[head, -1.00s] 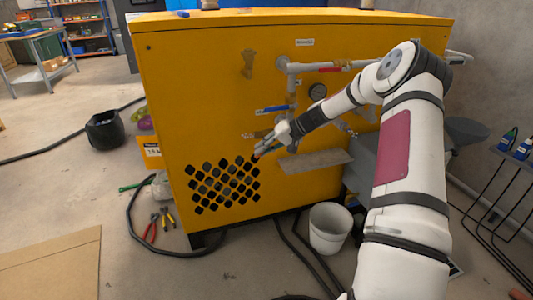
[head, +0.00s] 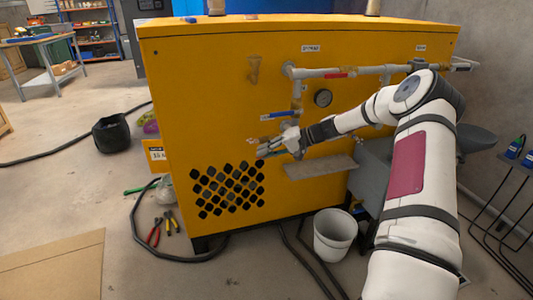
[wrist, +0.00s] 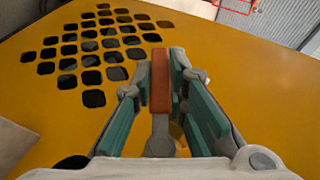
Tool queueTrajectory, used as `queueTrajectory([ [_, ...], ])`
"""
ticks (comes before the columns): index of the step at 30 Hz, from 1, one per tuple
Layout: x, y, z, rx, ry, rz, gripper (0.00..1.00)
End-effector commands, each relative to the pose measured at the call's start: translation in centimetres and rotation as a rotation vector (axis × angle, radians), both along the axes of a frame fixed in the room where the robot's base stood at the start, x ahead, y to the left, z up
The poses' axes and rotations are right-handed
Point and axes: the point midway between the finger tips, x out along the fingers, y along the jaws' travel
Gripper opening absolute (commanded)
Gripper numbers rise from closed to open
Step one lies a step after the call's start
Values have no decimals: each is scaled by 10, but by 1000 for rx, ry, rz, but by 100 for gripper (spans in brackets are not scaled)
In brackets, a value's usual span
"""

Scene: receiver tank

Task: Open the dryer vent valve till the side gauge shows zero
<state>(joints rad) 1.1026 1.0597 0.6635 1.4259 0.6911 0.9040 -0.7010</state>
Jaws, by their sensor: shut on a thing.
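In the wrist view an orange-brown lever handle (wrist: 160,82) on a grey stem stands between the two teal-padded fingers of my gripper (wrist: 163,68), which is shut on it. In the head view my gripper (head: 268,150) is at the front of the yellow cabinet (head: 215,100), just above the vent grille and below a blue-handled valve (head: 279,114). The gripped handle is mostly hidden there. The round side gauge (head: 323,97) is on the cabinet face, up and right of my gripper. Its needle is too small to read.
A ledge (head: 320,167) sticks out below my gripper. A red-handled valve (head: 338,75) sits on the upper pipe. A white bucket (head: 335,236) stands on the floor beneath. Pliers (head: 162,226) and black hoses lie near the cabinet's foot.

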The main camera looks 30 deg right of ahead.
Motion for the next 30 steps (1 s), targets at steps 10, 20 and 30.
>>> queueTrajectory([
  [10,0,1,0,0,0,1,34],
  [20,-17,-21,14,-2,0,-3,34],
  [30,-56,-64,44,-2,0,-1,34],
])
